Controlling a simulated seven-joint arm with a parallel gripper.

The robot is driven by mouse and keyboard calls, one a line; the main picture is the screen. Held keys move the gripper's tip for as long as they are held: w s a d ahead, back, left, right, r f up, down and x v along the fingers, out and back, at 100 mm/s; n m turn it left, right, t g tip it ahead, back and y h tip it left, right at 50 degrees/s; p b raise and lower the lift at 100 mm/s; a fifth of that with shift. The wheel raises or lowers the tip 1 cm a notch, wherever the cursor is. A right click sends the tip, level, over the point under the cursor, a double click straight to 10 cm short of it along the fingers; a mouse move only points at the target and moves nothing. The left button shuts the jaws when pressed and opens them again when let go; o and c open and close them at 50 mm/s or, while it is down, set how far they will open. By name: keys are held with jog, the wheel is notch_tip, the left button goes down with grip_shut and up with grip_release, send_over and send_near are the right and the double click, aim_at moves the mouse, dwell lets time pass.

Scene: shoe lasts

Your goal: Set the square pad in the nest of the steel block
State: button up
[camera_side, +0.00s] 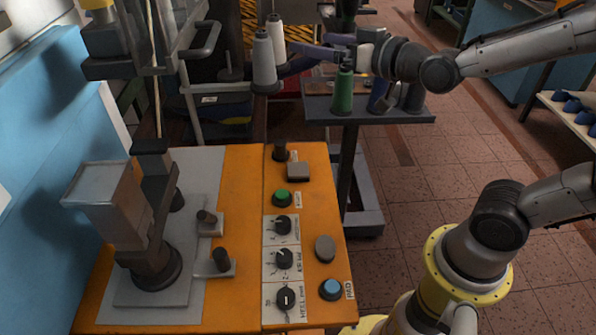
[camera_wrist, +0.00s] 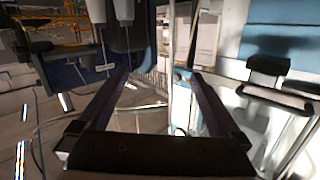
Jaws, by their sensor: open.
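A small grey-brown square piece (camera_side: 298,171), which looks like the square pad, lies on the orange panel near its back edge. A large boxy grey metal block (camera_side: 105,190) sits on a dark post at the left; I cannot tell whether it is the steel block, and no nest shows clearly. My gripper (camera_side: 305,54) is at the top of the side view, beyond the panel and above a dark stand, pointing left. In the wrist view my gripper (camera_wrist: 157,75) has its two dark fingers wide apart, with nothing between them. Neither pad nor block is recognisable there.
The orange panel (camera_side: 240,190) carries a green button (camera_side: 282,198), several black knobs, a grey oval piece (camera_side: 325,249) and a blue button (camera_side: 331,289). A white thread cone (camera_side: 263,62) and a green one (camera_side: 343,90) stand near my gripper. Tiled floor lies open at the right.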

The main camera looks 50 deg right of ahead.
jog(key=w+f+t, duration=0.2)
jog(key=w+f, duration=0.2)
jog(key=f, duration=0.2)
jog(key=h, duration=0.1)
send_over(301, 171)
jog(key=w+d, duration=0.1)
notch_tip(301, 171, down, 6)
jog(key=s+f, duration=0.2)
jog(key=f, duration=0.4)
jog(key=s+f+n+g, duration=0.1)
jog(key=s+f, duration=0.2)
jog(key=f, duration=0.3)
jog(key=s+f+g+y, duration=0.1)
jog(key=s+f, duration=0.1)
jog(key=f, duration=0.4)
jog(key=shift+s+a+f, duration=0.15)
jog(key=shift+a+f, duration=0.1)
jog(key=shift+a, duration=0.1)
jog(key=shift+a+f, duration=0.1)
jog(key=shift+f, duration=0.1)
jog(key=w, duration=0.5)
jog(key=w+f, duration=0.1)
jog(key=w, duration=0.1)
jog(key=shift+w, duration=0.2)
jog(key=shift+c, duration=0.3)
jog(key=c, duration=1.2)
jog(key=shift+r, duration=0.1)
